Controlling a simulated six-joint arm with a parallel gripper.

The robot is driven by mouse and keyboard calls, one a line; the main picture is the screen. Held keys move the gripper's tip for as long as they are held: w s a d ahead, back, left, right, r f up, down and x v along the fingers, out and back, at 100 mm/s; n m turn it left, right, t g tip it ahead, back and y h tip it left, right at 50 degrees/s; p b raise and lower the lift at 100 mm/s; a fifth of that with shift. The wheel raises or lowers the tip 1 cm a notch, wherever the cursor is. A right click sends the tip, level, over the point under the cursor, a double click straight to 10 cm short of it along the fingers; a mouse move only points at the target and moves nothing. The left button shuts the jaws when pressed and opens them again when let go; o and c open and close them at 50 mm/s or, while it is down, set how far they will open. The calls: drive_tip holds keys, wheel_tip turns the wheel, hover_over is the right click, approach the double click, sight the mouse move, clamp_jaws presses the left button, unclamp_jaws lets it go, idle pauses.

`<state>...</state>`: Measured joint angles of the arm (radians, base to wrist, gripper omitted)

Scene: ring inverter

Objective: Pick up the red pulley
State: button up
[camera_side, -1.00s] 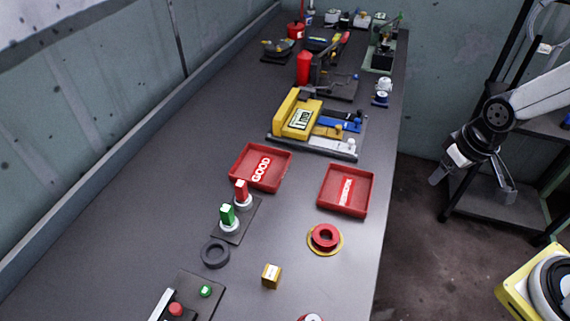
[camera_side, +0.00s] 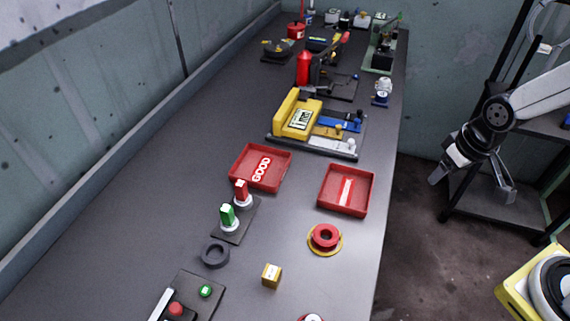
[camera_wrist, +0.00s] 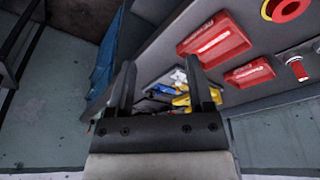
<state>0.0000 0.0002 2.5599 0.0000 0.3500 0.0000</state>
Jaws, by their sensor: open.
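The red pulley (camera_side: 325,237) is a red ring lying on a yellow round base on the dark table, near its right edge. It also shows in the wrist view (camera_wrist: 288,8), partly cut off at the top right. My gripper (camera_side: 472,188) hangs in the air off the right side of the table, well apart from the pulley. Its fingers are spread and nothing is between them; in the wrist view my gripper (camera_wrist: 160,68) also shows its two fingers apart.
Two red trays, GOOD (camera_side: 247,178) and a second one (camera_side: 365,202), lie beyond the pulley. A yellow device (camera_side: 290,117) stands farther back. A shelf rack (camera_side: 500,205) stands behind my gripper.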

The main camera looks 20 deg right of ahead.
idle(0.4)
drive_tip(key=o, duration=0.4)
drive_tip(key=shift+o, duration=0.2)
